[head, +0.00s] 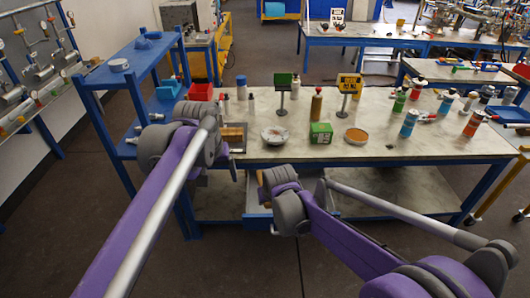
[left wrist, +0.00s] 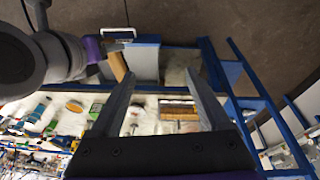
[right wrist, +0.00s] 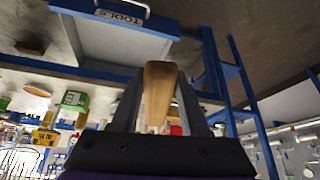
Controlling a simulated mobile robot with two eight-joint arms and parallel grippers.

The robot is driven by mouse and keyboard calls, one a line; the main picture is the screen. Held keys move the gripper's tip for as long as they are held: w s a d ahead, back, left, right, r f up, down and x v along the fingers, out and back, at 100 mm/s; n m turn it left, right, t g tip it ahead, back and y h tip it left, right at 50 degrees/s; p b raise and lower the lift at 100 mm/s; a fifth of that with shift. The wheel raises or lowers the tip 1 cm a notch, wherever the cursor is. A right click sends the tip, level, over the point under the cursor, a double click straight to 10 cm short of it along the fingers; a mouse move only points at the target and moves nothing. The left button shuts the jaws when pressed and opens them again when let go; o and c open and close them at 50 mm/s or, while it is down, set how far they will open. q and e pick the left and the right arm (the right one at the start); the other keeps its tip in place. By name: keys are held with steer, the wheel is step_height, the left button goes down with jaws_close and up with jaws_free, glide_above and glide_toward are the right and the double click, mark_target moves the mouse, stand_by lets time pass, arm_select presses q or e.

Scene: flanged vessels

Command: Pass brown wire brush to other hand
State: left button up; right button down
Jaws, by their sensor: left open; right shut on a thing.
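The brown wire brush (right wrist: 157,88) has a wooden handle, which stands between the fingers of my right gripper (right wrist: 160,75) in the right wrist view. That gripper is shut on it. The brush also shows in the left wrist view (left wrist: 118,66), up and left of my left gripper's fingers. My left gripper (left wrist: 160,76) is open with nothing between its fingertips, and it is apart from the brush. In the head view both grippers are at the workbench's near left edge. The brush is small there and mostly hidden by the right gripper, and its bristles are not clear.
An open drawer (right wrist: 115,40) labelled TOOLS juts from under the workbench (head: 430,142), below the grippers. On the bench stand a green box (head: 321,133), a white dish (head: 274,135), a dish of orange stuff (head: 356,135) and several bottles. A blue shelf rack (head: 128,75) stands left.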

arm_select(q)
steer(key=w+d+f+n+g, duration=0.1)
steer(key=w+d+f+g, duration=0.2)
steer(key=w+d, duration=0.95)
steer(key=shift+y, duration=0.3)
steer(key=f, duration=0.4)
steer(key=w+f, duration=0.1)
steer(key=f, duration=0.7)
steer(key=shift+w+a+f, duration=0.15)
steer(key=shift+a+f, duration=0.1)
steer(key=shift+f, duration=0.1)
steer(key=shift+c, duration=0.2)
steer(key=shift+d, duration=0.1)
jaws_close()
arm_select(e)
steer(key=shift+c, duration=1.6)
jaws_free()
